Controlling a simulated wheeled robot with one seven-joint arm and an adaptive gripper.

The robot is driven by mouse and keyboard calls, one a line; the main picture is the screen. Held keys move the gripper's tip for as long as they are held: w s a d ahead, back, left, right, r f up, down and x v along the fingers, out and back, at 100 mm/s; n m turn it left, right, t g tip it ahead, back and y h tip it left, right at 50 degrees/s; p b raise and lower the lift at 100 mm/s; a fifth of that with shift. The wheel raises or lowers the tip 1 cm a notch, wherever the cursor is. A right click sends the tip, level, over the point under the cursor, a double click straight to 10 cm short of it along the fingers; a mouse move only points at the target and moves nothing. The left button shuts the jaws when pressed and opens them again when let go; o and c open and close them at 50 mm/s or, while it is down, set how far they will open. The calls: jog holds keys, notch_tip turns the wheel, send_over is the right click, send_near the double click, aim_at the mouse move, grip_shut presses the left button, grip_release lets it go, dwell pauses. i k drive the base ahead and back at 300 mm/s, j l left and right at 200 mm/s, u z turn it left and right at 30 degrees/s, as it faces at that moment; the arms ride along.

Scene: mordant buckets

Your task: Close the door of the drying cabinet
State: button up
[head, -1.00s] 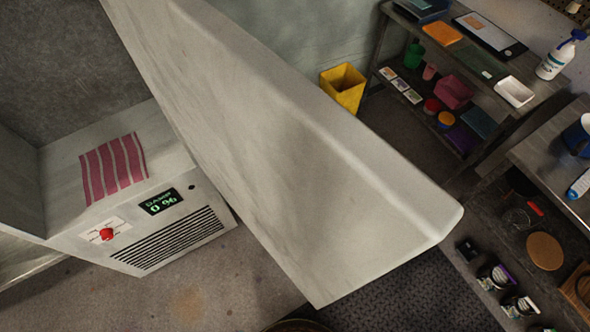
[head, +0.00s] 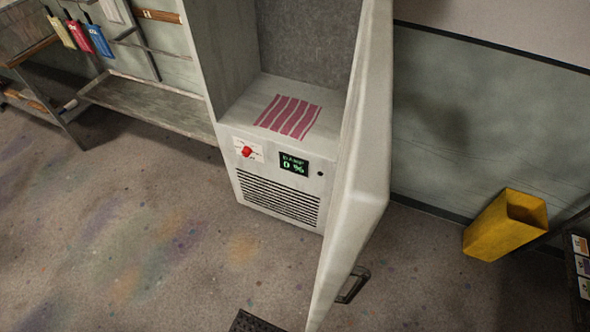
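The drying cabinet (head: 232,148) stands against the wall, with a red knob, a green "0 %" display and a vent grille on its lower front. A pink striped cloth (head: 289,116) lies on its inner floor. The cabinet door (head: 362,175) stands wide open, swung out toward me from the cabinet's right side and seen nearly edge-on. A dark door handle (head: 353,285) shows low on the door's right face. The top of the door is cut off by the frame. My gripper is not in view.
A yellow bin (head: 504,226) stands on the floor right of the door. A shelf with small items (head: 580,262) is at the right edge. A low grey rack (head: 150,108) stands left of the cabinet. The speckled floor (head: 150,235) in front and left is clear. A dark mat (head: 255,322) shows at the bottom.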

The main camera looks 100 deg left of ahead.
aim_at(360, 197)
jog(key=i+j+u, duration=0.15)
jog(key=u, duration=0.3)
jog(key=i+j+u, duration=0.1)
jog(key=i+u, duration=0.15)
jog(key=u, duration=0.25)
jog(key=i+u, duration=0.2)
jog(key=u, duration=0.25)
jog(key=i+u, duration=0.2)
jog(key=u, duration=0.25)
jog(key=i+l+u, duration=0.2)
jog(key=u, duration=2.05)
jog(key=i+l, duration=0.05)
